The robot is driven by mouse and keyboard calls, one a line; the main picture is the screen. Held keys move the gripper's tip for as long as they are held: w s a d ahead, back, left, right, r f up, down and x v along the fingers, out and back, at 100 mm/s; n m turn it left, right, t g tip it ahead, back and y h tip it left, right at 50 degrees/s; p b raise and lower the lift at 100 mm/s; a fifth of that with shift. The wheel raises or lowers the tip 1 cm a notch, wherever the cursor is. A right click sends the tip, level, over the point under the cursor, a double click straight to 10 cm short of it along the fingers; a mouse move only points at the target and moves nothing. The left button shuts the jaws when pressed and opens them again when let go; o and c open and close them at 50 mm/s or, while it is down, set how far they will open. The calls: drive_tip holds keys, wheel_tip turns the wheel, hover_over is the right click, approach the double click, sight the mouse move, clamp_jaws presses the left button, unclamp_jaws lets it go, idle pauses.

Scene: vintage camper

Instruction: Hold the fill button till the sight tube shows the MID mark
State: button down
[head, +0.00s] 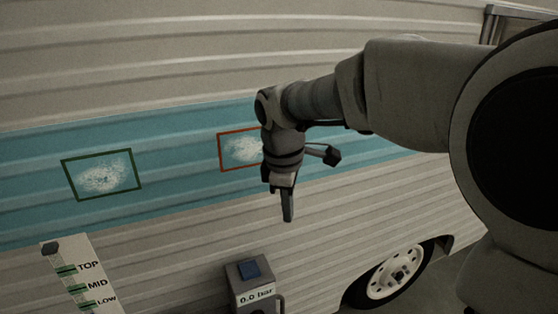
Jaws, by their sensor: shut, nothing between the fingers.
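My gripper (287,205) is shut and empty, pointing down in front of the camper wall in the head view. The box front reads "0.0 bar". The sight tube (75,285) is on a white panel (92,262) at lower left, with green marks labelled TOP, MID (79,287) and LOW. The tube's lower end is cut off by the frame, and I cannot make out a liquid level in it.
The ribbed camper wall (180,60) with a blue band fills the background. A green-framed patch (103,175) and a red-framed patch (236,150), partly behind my arm, are on the band. A wheel (394,272) is at lower right. A dark handle (281,305) is beside the box.

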sight(249, 268)
drive_tip(key=w+a+f+n+g, duration=0.1)
drive_tip(key=w+a+f+n, duration=0.5)
drive_tip(key=a, duration=0.4)
wheel_tip(249, 268, down, 3)
drive_tip(key=shift+w+r+n+g+y, duration=0.2)
drive_tip(key=shift+n+g+y, duration=0.15)
drive_tip(key=shift+n, duration=0.25)
wheel_tip(249, 268, down, 14)
drive_tip(key=shift+f+b, duration=0.1)
drive_tip(key=shift+b, duration=0.3)
